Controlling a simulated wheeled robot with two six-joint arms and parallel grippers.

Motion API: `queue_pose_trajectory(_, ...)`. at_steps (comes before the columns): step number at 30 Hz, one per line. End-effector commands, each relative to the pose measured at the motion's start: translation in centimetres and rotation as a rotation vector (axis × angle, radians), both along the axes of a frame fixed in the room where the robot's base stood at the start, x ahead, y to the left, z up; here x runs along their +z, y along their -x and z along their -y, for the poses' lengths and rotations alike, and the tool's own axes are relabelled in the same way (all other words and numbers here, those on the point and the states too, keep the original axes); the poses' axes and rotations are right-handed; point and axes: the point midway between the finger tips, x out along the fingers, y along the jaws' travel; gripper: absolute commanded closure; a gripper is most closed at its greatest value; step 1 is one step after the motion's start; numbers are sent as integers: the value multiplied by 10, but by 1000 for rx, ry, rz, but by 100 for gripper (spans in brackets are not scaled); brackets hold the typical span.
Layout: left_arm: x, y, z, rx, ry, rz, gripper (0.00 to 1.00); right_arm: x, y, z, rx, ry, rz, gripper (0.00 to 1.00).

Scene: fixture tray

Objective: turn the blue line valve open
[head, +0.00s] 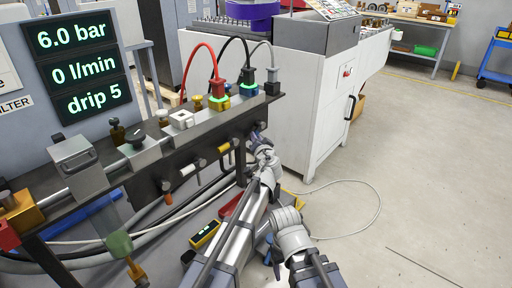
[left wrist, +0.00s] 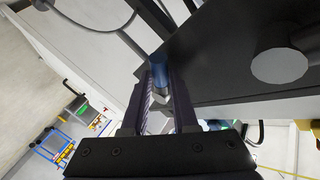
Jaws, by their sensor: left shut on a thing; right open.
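My left gripper (head: 257,137) is at the right end of the dark manifold rail (head: 205,143), at its front face. In the left wrist view its two fingers (left wrist: 158,105) are shut around a blue handle (left wrist: 158,75), the blue line valve. The valve is hidden by the gripper in the head view. The display (head: 78,60) reads 6.0 bar, 0 l/min and drip 5. My right arm shows at the bottom centre of the head view, but its gripper cannot be made out.
A yellow-tipped handle (head: 223,148) and a white handle (head: 188,170) stick out of the rail's front. Red, black and grey cables rise from plugs on top. A white cabinet (head: 305,105) stands just behind. The floor (head: 420,180) at right is mostly clear.

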Motion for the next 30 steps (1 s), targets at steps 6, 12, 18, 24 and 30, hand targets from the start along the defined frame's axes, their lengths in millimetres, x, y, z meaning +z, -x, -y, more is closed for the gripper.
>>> queue_pose_trajectory(6,-21,-5,4,0,119,166,100,-50,0,-1,1,-4,1,33)
queue_pose_trajectory(12,-28,-13,10,-2,231,318,100,-83,0,-1,-9,-3,1,33)
queue_pose_trajectory(18,-32,-20,15,-1,334,459,100,-111,0,-1,-14,-3,2,33)
queue_pose_trajectory(24,-33,-26,19,0,420,575,100,-131,-1,-1,-14,-4,4,33)
queue_pose_trajectory(30,-33,-31,22,-1,479,656,100,-143,-1,-1,-14,-4,5,33)
